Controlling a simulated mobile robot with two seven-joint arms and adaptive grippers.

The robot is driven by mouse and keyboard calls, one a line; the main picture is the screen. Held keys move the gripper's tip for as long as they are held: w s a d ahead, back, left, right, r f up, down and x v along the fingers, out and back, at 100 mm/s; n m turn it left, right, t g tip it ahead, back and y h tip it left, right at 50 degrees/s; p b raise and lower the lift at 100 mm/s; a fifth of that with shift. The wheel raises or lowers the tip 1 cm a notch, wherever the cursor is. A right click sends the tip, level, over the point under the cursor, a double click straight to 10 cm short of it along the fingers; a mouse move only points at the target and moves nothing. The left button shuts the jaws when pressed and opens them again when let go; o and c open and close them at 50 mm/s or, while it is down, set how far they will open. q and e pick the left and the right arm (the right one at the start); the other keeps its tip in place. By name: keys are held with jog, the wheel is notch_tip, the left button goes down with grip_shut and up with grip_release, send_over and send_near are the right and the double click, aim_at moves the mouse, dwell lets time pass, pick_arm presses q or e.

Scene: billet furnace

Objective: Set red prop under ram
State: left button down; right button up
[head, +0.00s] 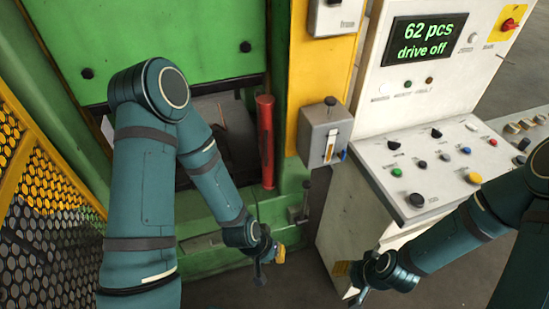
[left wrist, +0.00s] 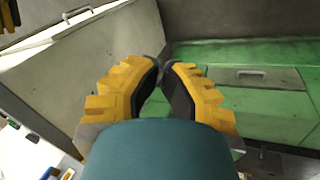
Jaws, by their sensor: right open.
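The red prop (head: 266,142) is a red cylinder. It stands upright at the right side of the green press opening, near the yellow post. The green ram panel (head: 170,45) hangs at the upper left. My left gripper (head: 268,262) is below and in front of the prop, apart from it, with no object visible in it. In the left wrist view its yellow fingers (left wrist: 165,72) have tips close together, but whether they touch is unclear. My right gripper (head: 357,292) is open and low in front of the control cabinet, partly hidden by its wrist.
The control cabinet (head: 400,95) with a sloping button desk stands at right; its display reads "62 pcs drive off". A grey switch box (head: 325,132) sits on the yellow post (head: 300,85). A yellow-framed mesh guard (head: 40,200) is at left. My left arm hides part of the opening.

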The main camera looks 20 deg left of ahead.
jog(key=shift+o, duration=0.3)
jog(key=shift+d, duration=0.1)
pick_arm(q)
jog(key=m+t+y+b, duration=0.6)
jog(key=m+t, duration=0.9)
jog(key=m, duration=0.3)
send_near(273, 160)
jog(key=s+d+r, duration=0.1)
jog(key=s+r, duration=0.2)
jog(key=s, duration=0.2)
jog(key=shift+w+r+m+t, duration=0.3)
jog(key=shift+w+r+m, duration=0.1)
jog(key=shift+r, duration=0.2)
pick_arm(e)
jog(key=f, duration=0.6)
jog(key=shift+s+a, duration=0.2)
jog(key=shift+s, duration=0.2)
pick_arm(q)
jog(key=shift+w, duration=0.1)
jog(key=w, duration=0.6)
jog(key=w+a, duration=0.1)
jog(key=w, duration=0.2)
jog(key=shift+w, duration=0.3)
pick_arm(e)
jog(key=shift+f, duration=0.1)
